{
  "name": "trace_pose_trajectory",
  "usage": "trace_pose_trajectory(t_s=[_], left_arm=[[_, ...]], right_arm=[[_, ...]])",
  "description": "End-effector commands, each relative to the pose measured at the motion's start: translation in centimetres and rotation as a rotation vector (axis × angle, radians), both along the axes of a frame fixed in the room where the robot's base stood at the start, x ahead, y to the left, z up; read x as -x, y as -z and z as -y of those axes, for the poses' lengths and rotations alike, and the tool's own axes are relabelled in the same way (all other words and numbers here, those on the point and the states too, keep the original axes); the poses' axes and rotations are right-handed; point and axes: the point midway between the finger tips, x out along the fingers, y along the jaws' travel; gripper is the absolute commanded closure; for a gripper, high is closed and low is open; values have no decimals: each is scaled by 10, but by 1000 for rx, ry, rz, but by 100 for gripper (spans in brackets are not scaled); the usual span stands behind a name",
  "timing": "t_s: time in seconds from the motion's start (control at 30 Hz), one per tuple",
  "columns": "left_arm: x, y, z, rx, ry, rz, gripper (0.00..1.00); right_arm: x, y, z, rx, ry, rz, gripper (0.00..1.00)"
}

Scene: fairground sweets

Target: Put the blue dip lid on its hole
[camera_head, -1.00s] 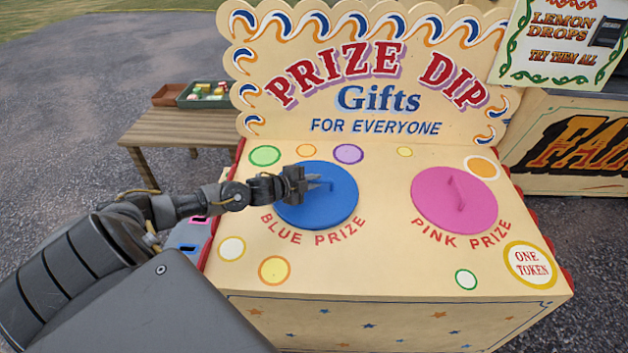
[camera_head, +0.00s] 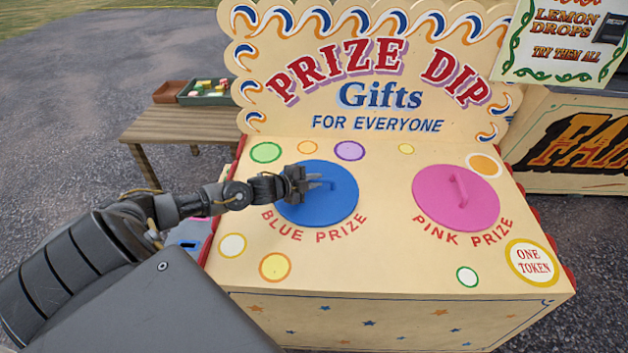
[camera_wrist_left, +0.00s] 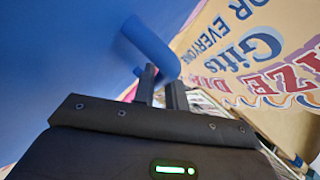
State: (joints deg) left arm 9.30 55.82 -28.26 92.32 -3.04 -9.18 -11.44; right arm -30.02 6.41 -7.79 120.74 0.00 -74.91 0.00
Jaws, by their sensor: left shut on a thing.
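The blue dip lid (camera_head: 335,205) is a round blue disc over the BLUE PRIZE spot on the cream counter. No open hole shows; the lid hides that place. I cannot tell whether it sits fully seated or slightly above the counter. My left gripper (camera_head: 315,182) reaches over the lid from the left and is shut on its bar handle. In the left wrist view, the blue handle (camera_wrist_left: 150,46) runs down to my left fingers (camera_wrist_left: 163,90), with the lid's blue face (camera_wrist_left: 60,60) filling the left side. My right gripper is out of view.
The pink lid (camera_head: 480,205) lies on the right of the counter (camera_head: 390,255). The PRIZE DIP board (camera_head: 380,125) stands behind. A wooden bench (camera_head: 175,125) with a green tray (camera_head: 185,98) and a brown tray (camera_head: 165,97) is at back left. The counter's front is clear.

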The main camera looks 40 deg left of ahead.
Motion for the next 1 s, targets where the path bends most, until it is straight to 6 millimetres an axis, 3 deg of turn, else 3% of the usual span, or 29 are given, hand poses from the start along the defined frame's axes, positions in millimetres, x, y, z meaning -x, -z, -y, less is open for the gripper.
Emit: trace_pose_trajectory(t_s=[0.3,0.33,0.53,0.83,1.0], left_arm=[[-1,0,0,1,0,3,100],[-1,0,0,1,0,3,85],[0,1,0,1,0,2,61],[1,2,0,0,1,-2,61],[19,-5,-4,-2,2,-3,61]], right_arm=[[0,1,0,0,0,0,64],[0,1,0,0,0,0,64],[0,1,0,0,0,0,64],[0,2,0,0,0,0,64],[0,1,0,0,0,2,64]])
